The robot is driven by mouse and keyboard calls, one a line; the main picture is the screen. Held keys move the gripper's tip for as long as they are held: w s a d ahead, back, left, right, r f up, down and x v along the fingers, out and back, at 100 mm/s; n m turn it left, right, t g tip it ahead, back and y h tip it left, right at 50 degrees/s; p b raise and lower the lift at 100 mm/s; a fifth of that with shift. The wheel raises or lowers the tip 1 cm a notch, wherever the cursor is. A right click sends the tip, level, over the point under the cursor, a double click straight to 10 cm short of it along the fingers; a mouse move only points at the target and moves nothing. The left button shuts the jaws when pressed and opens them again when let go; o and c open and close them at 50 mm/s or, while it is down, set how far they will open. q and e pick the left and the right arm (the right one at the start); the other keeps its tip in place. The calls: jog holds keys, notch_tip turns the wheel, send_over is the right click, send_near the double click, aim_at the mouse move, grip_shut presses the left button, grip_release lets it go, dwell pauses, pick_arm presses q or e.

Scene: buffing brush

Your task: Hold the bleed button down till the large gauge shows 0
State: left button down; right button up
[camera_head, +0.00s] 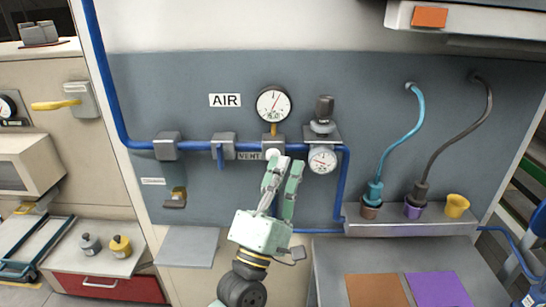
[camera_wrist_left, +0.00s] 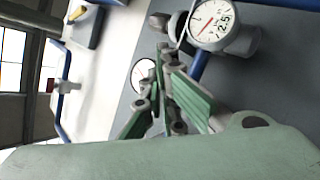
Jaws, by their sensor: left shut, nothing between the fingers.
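The large gauge (camera_head: 273,103) is a round white dial on the grey wall panel, its needle slanting off zero or not being too small to tell. Below it, next to a VENT label (camera_head: 249,156), is a pale round button (camera_head: 272,153). My left gripper (camera_head: 284,162), pale green, is shut and empty, with its fingertips at or just in front of the button's lower edge; contact cannot be told. The right gripper is not in view.
A smaller gauge (camera_head: 322,160) sits close right of the fingers, below a dark knob (camera_head: 324,108). A nearer dial reading 2.5 shows in the left wrist view (camera_wrist_left: 214,22). Blue pipe (camera_head: 195,149) and a blue-handled valve (camera_head: 222,148) lie left. A shelf with cups (camera_head: 457,206) stands right.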

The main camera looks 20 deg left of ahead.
pick_arm(q)
jog(key=shift+w+a, duration=0.15)
jog(key=shift+w, duration=0.3)
dwell(0.6)
jog(key=shift+s, duration=0.1)
dwell(3.6)
jog(key=shift+s+d, duration=0.25)
jog(key=shift+s, duration=0.55)
jog(key=s, duration=0.2)
jog(key=s+d, duration=0.1)
jog(key=s, duration=0.1)
jog(key=shift+s+d+p, duration=0.2)
jog(key=shift+s+p, duration=0.2)
